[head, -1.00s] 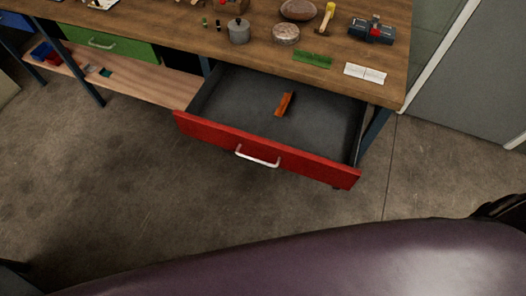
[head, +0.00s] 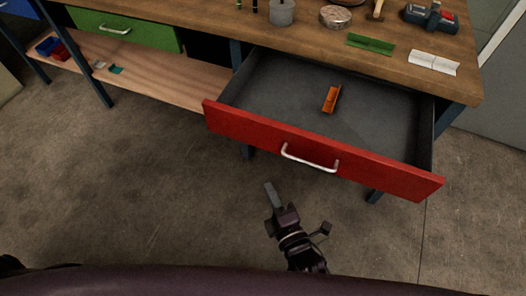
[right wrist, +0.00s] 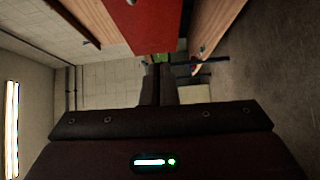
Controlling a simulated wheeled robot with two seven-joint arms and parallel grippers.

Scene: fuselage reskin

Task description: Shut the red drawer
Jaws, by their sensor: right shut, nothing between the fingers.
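The red drawer (head: 318,150) is pulled far out of the wooden workbench, with its silver bar handle (head: 310,160) on the front. Inside the grey drawer lies a small orange piece (head: 331,99). My right gripper (head: 270,190) is shut and empty, in front of the drawer and apart from it, below and left of the handle in the head view. In the right wrist view the shut fingers (right wrist: 158,84) point ahead, and part of the red drawer (right wrist: 145,22) shows above them. My left gripper is not in view.
The workbench top (head: 300,40) holds a grey pot (head: 281,12), a round tin (head: 335,16), a green angle piece (head: 370,44) and a white piece (head: 433,62). A green drawer (head: 125,30) at left is shut. Floor (head: 130,190) in front is clear.

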